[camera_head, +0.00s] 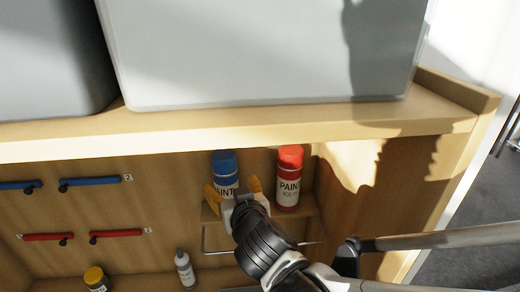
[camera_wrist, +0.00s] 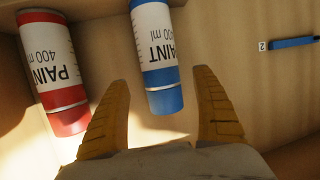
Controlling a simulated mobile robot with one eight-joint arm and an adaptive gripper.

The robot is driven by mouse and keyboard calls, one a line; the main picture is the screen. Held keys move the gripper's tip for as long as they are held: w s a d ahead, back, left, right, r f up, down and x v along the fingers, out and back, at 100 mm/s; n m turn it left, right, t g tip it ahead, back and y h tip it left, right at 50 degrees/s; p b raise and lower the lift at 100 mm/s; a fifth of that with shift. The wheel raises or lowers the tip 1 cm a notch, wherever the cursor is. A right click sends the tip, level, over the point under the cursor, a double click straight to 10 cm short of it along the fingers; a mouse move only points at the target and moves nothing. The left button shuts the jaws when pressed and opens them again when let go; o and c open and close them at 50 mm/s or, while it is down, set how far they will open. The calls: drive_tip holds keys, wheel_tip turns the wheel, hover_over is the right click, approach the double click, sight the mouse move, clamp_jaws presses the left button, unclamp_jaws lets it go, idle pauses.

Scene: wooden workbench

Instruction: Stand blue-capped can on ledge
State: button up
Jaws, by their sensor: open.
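The blue-capped can (camera_head: 224,163) stands upright on the small wooden ledge (camera_head: 306,213) under the bench top, left of a red-capped can. In the wrist view, which is upside down, the blue-capped can (camera_wrist: 156,55) shows its white PAINT label and blue cap. My gripper (camera_head: 233,188) is open in front of the can, with one yellow finger on each side. In the wrist view the fingertips (camera_wrist: 160,78) flank the can with gaps on both sides.
The red-capped can (camera_head: 289,177) stands close on the right; it also shows in the wrist view (camera_wrist: 55,85). A white bottle (camera_head: 185,269) and a yellow-capped jar (camera_head: 96,279) are lower left. The bench top (camera_head: 230,133) overhangs, carrying a large grey bin (camera_head: 260,55).

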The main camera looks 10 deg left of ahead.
drive_tip(key=v, duration=0.5)
drive_tip(key=shift+s+d+r, duration=0.1)
drive_tip(key=shift+s, duration=0.1)
